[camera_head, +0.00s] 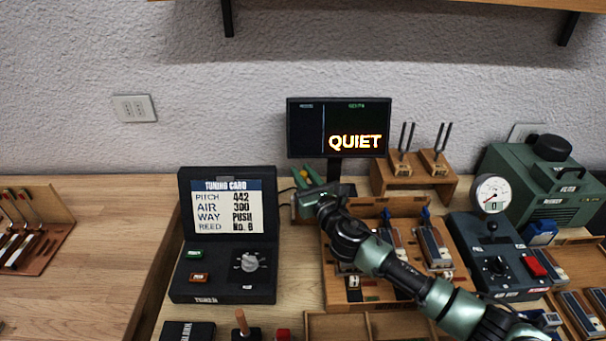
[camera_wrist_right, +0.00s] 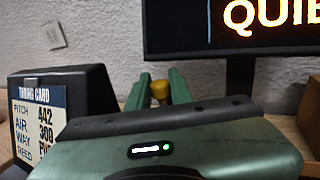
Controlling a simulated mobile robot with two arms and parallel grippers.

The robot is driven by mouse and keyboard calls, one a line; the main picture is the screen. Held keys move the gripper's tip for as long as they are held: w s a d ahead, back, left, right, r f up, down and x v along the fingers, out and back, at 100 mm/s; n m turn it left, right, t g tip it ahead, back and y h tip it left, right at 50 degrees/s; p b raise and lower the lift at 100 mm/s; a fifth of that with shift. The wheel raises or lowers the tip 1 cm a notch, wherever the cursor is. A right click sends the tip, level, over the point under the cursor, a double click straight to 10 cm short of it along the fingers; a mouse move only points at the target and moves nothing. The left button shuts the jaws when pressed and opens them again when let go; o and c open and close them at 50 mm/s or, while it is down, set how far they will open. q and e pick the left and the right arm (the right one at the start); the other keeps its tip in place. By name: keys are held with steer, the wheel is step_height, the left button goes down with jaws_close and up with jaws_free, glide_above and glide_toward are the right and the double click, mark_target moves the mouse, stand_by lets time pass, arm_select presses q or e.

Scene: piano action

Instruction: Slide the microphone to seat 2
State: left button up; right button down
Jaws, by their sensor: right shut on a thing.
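My right gripper (camera_head: 306,175) reaches in from the lower right to the back of the bench, left of the screen stand. In the right wrist view its two green fingers (camera_wrist_right: 158,84) are closed on a small brass-coloured knob (camera_wrist_right: 159,91), which I take to be the microphone's top or handle. The rest of the microphone is hidden behind my gripper body. I cannot make out the seats or their numbers, so I cannot tell which seat it stands at. My left gripper is not in view.
A black screen (camera_head: 357,143) reading "QUIET" stands just right of my gripper. The tuning card box (camera_head: 184,240) is to the left. A wooden fork stand (camera_head: 438,187), a reed tray (camera_head: 332,264) and a green machine (camera_head: 516,184) lie to the right. My forearm passes over the tray.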

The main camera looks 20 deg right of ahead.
stand_by(0.8)
steer(key=s+d, duration=0.1)
steer(key=d, duration=0.2)
steer(key=s+d, duration=0.1)
steer(key=d, duration=0.2)
steer(key=s+d+b, duration=0.1)
steer(key=d, duration=0.3)
steer(key=shift+f, duration=0.25)
steer(key=s+d+b, duration=0.1)
steer(key=d, duration=0.2)
steer(key=d+b, duration=0.1)
steer(key=d, duration=0.2)
steer(key=s+d+b, duration=0.1)
steer(key=d, duration=0.2)
steer(key=shift+s+d+b, duration=0.15)
steer(key=shift+s+b, duration=0.2)
steer(key=shift+b, duration=0.05)
steer(key=shift+s+d+r, duration=0.1)
steer(key=shift+d+r, duration=0.1)
steer(key=shift+d, duration=0.25)
steer(key=c, duration=1.3)
jaws_free()
steer(key=shift+o, duration=0.2)
